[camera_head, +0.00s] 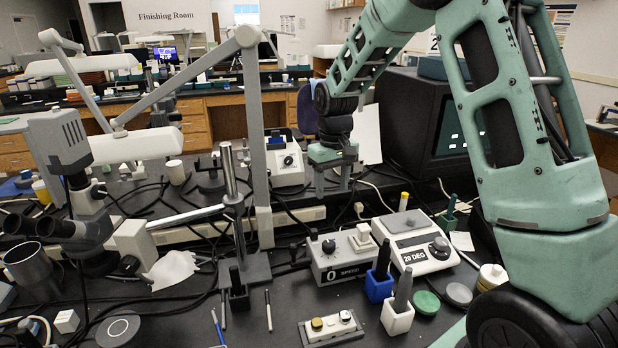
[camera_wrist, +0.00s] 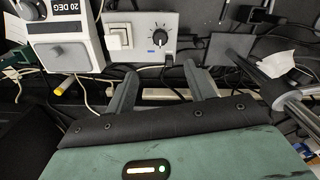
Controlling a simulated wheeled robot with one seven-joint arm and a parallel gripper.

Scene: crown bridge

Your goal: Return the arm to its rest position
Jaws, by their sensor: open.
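My gripper (camera_head: 333,181) hangs from my green arm above the back of the bench, in front of the dark monitor, in the head view. In the wrist view my gripper (camera_wrist: 158,88) shows two grey fingers spread apart with nothing between them. Beyond the fingertips lie the grey speed control box (camera_wrist: 150,40) and the bench top. My arm reaches in from the right and crosses the upper right of the head view.
The speed box (camera_head: 340,255) and the white "20 DEG" device (camera_head: 415,243) stand below my arm. A microscope (camera_head: 70,160) is at left, a metal post stand (camera_head: 235,190) at centre. A dark monitor (camera_head: 425,125) stands close behind my arm. Cables cover much of the bench.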

